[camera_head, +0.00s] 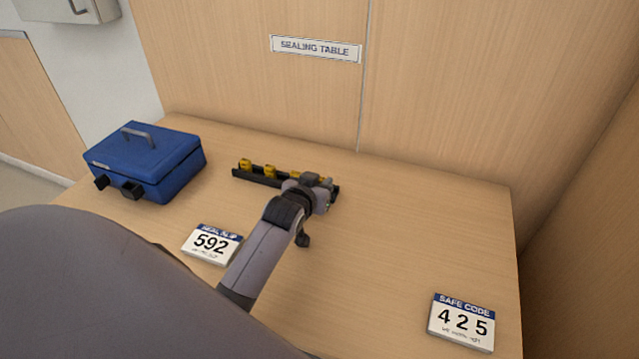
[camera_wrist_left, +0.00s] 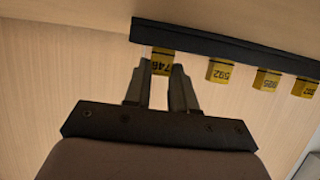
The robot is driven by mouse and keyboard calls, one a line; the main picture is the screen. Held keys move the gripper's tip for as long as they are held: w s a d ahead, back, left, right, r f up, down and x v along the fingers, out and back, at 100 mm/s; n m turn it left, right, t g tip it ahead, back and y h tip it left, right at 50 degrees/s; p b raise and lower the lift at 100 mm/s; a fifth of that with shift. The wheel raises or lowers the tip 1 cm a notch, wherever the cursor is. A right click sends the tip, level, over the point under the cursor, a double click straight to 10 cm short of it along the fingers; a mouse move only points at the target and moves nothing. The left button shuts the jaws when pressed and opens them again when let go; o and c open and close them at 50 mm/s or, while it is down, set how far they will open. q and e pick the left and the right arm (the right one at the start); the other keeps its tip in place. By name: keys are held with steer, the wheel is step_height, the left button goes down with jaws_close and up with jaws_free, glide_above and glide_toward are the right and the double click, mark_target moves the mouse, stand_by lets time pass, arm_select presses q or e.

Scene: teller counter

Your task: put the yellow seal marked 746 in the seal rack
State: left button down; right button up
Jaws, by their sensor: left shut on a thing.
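The yellow seal marked 746 (camera_wrist_left: 161,66) is between the fingertips of my left gripper (camera_wrist_left: 161,85), which is shut on it. The seal meets the edge of the dark seal rack (camera_wrist_left: 225,46) at one end; whether it is fully seated I cannot tell. In the head view, my left gripper (camera_head: 318,184) is over the right end of the rack (camera_head: 258,180) and hides the held seal. My right gripper is not in view.
Several other yellow seals sit along the rack, one marked 592 (camera_wrist_left: 222,73). A blue case (camera_head: 145,160) stands at the left. A 592 card (camera_head: 212,244) and a safe code 425 card (camera_head: 461,322) lie on the table.

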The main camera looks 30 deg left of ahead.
arm_select(q)
steer(key=shift+f, duration=0.1)
steer(key=c, duration=0.9)
jaws_free()
steer(key=shift+c, duration=0.2)
steer(key=shift+r, duration=0.2)
steer(key=p+v, duration=0.1)
steer(key=v, duration=1.1)
steer(key=shift+f, duration=0.15)
